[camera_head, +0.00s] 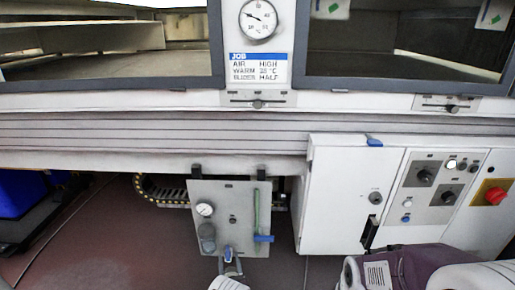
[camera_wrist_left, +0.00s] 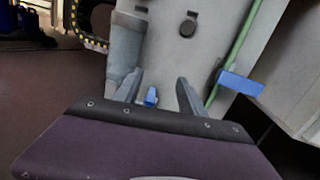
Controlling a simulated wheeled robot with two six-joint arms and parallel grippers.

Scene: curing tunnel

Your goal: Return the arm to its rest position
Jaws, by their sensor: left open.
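My left gripper (camera_head: 230,265) is at the bottom of the head view, low in front of a grey panel (camera_head: 232,190). In the left wrist view the gripper (camera_wrist_left: 157,84) is open, its two grey fingers spread apart. A small blue handle (camera_wrist_left: 151,97) shows between the fingers, with no visible contact; it also shows at the panel's lower edge in the head view (camera_head: 227,253). The purple and white arm parts at the bottom right of the head view are mine. My right gripper is not in view.
The panel carries a gauge (camera_head: 204,209), a grey cylinder (camera_head: 207,236) and a green tube with a blue lever (camera_head: 263,238). A white control cabinet (camera_head: 340,200) with a red button (camera_head: 495,196) stands right. Blue bins (camera_head: 20,192) stand left. Dark red floor is open between.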

